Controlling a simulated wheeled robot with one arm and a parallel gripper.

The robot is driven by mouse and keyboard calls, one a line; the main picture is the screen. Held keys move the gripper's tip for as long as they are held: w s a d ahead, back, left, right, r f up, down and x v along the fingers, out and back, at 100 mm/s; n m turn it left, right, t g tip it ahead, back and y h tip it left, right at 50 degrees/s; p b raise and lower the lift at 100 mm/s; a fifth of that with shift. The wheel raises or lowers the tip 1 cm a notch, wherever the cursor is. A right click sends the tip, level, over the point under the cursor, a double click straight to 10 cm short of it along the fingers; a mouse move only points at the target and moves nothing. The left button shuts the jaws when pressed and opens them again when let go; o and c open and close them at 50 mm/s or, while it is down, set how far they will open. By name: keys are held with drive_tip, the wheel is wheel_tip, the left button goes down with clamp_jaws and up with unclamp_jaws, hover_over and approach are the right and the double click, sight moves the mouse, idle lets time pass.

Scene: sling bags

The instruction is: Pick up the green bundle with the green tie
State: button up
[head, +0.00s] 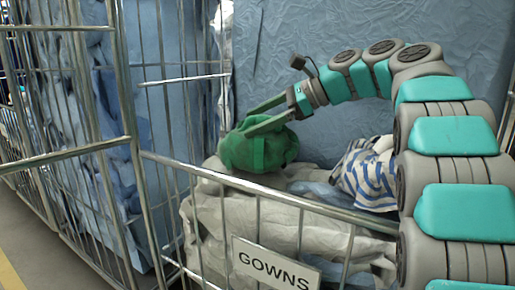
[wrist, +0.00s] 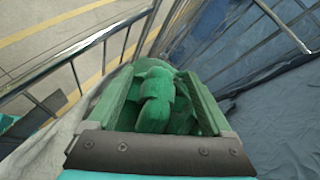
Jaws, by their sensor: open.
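The green bundle (head: 258,149) rests on top of pale laundry bags inside a wire cage cart. In the wrist view the green bundle (wrist: 158,100) lies between my two green fingers, with a raised knot-like lump of the same green, perhaps the tie. My gripper (head: 245,118) is open and reaches down to the bundle from the upper right. In the wrist view my gripper (wrist: 160,85) has a finger on each side of the bundle. Whether the fingers touch it I cannot tell. The bundle's underside is hidden.
A blue-and-white striped bundle (head: 366,175) lies to the right. Grey-white bags (head: 215,225) fill the cart below. The cart's metal rail (head: 270,192) runs in front, with a GOWNS sign (head: 275,264). A crumpled blue sheet (head: 370,110) stands behind.

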drive_tip(key=shift+a+f, duration=0.1)
drive_tip(key=shift+a, duration=0.05)
clamp_jaws()
idle(0.6)
idle(0.8)
